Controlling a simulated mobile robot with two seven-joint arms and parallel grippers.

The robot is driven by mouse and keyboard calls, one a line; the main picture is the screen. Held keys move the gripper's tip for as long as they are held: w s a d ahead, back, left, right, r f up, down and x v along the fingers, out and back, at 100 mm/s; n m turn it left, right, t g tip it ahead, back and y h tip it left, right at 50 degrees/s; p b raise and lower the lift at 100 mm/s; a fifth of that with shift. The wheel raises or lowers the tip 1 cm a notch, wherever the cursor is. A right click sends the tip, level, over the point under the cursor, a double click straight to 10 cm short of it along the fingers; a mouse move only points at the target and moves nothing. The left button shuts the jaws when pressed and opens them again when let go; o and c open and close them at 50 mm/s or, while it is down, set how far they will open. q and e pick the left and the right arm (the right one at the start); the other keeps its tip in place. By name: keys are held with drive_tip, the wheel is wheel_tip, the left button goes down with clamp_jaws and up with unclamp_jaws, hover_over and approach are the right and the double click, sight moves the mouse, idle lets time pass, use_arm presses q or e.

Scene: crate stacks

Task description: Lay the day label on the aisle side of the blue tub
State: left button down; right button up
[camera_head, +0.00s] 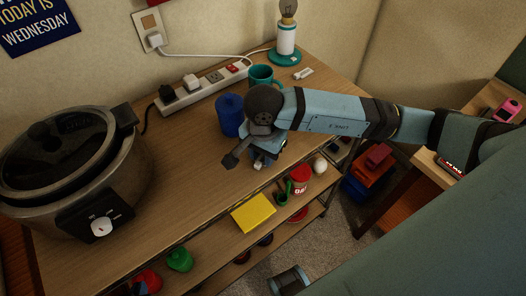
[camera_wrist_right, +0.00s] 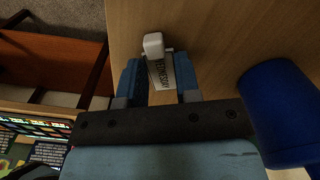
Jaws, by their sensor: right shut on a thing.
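The blue tub (camera_head: 229,116) stands upright on the wooden top, left of my right gripper. It also shows at the right of the right wrist view (camera_wrist_right: 278,105). My right gripper (camera_head: 261,160) is near the front edge of the top, on the tub's front right side and apart from it. It is shut on the day label (camera_wrist_right: 162,72), a small whitish piece lettered WEDNESDAY with a pale rounded end. In the head view only a pale bit of it shows under the fingers. I cannot tell whether it touches the wood. My left gripper is not in view.
A slow cooker (camera_head: 68,170) fills the left. A power strip (camera_head: 205,88), teal mug (camera_head: 263,76) and lamp (camera_head: 286,42) stand behind; a small white piece (camera_head: 303,73) lies near them. A shelf below holds a yellow box (camera_head: 253,213) and red can (camera_head: 299,181). A wall sign (camera_head: 36,22) reads TODAY IS WEDNESDAY.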

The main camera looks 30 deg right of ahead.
sight(263, 159)
drive_tip(key=shift+f, duration=0.15)
drive_tip(key=o, duration=0.9)
drive_tip(key=shift+r, duration=0.5)
wheel_tip(263, 159, up, 12)
drive_tip(key=shift+f, duration=0.25)
